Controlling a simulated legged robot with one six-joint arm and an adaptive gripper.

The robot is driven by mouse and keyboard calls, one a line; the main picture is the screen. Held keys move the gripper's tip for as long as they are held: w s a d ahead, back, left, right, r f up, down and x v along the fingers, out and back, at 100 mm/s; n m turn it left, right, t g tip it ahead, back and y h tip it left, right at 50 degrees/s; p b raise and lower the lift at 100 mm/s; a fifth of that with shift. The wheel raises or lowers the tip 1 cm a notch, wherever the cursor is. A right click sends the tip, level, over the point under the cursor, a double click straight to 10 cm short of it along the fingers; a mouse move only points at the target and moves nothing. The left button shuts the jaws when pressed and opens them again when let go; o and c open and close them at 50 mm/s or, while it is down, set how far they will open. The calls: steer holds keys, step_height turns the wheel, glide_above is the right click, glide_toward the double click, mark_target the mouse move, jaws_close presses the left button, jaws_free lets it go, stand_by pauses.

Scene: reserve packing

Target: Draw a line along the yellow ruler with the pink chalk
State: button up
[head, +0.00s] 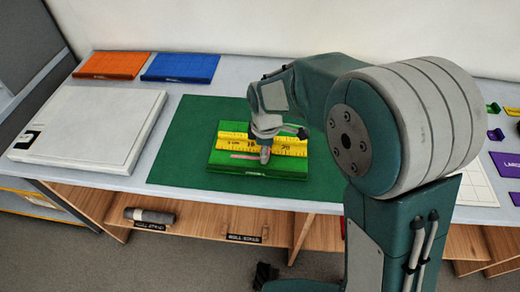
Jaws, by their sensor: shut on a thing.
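The yellow ruler (291,143) lies flat along the back part of a green board (284,172). My gripper (265,154) points down over the front of the board, just in front of the ruler's middle. It is shut on the pink chalk, which its fingers hide. A pink streak (243,155) runs on the board along the ruler's front edge, from near the left end to my gripper. My gripper covers part of the ruler's middle. Whether the chalk tip touches the board cannot be seen.
The board rests on a dark green mat (180,158). A large white slab (90,125) lies to the left, with an orange board (113,64) and a blue board (181,67) behind. Purple pieces (496,134) lie at the far right. My arm blocks the right-hand middle.

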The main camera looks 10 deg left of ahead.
mark_target(287, 162)
steer(key=shift+d, duration=0.3)
steer(key=shift+w+d, duration=0.1)
steer(key=shift+d, duration=0.8)
steer(key=shift+d, duration=0.1)
steer(key=shift+w+d, duration=0.2)
steer(key=shift+d, duration=1.7)
steer(key=shift+r, duration=0.1)
step_height(287, 162, up, 9)
